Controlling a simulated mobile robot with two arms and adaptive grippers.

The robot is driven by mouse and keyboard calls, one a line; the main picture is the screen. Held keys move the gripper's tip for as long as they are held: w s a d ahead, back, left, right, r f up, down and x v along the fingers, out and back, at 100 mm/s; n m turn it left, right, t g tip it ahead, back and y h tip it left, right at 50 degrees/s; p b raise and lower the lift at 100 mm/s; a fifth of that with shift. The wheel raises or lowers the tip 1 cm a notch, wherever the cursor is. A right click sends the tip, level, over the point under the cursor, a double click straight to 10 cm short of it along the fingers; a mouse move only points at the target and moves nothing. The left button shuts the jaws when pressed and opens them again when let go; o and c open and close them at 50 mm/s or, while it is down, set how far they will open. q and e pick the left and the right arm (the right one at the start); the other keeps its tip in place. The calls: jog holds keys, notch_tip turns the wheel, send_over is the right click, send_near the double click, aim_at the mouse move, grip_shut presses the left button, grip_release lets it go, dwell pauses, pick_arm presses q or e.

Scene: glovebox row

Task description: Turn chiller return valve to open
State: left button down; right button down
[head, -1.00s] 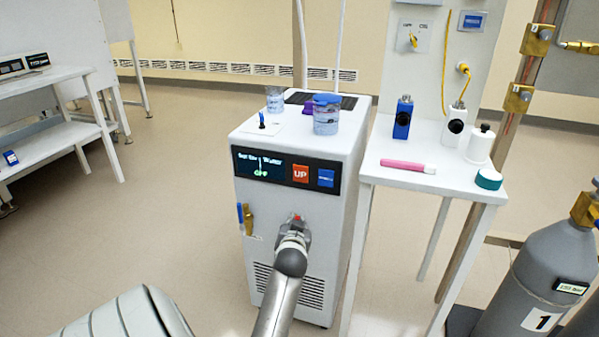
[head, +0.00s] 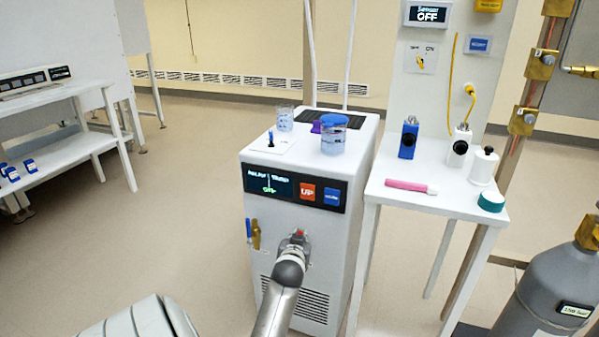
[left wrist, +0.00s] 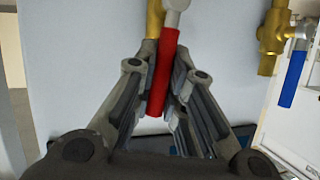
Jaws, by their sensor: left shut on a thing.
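The white chiller (head: 300,205) stands in the middle of the head view, its display reading OFF. Two valves are on its front. One has a blue handle (head: 248,229) hanging down beside brass; this blue handle (left wrist: 292,78) also shows at the right of the left wrist view. The other has a red handle (left wrist: 163,80), which hangs nearly straight down, slightly tilted, below a brass fitting (left wrist: 155,18). My left gripper (head: 297,239) is at the chiller front, its fingers shut around the red handle. I cannot read which valve is the return. My right gripper is out of view.
A beaker (head: 285,118) and a blue-lidded jar (head: 333,134) stand on the chiller. A white side table (head: 428,204) with bottles and a pink marker (head: 410,186) is close at right. A grey gas cylinder (head: 545,290) stands at far right. The floor at left is clear.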

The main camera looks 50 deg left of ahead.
pick_arm(q)
jog(key=shift+f, duration=0.15)
jog(key=c, duration=1.5)
grip_release()
jog(key=shift+o, duration=0.2)
jog(key=v, duration=1.2)
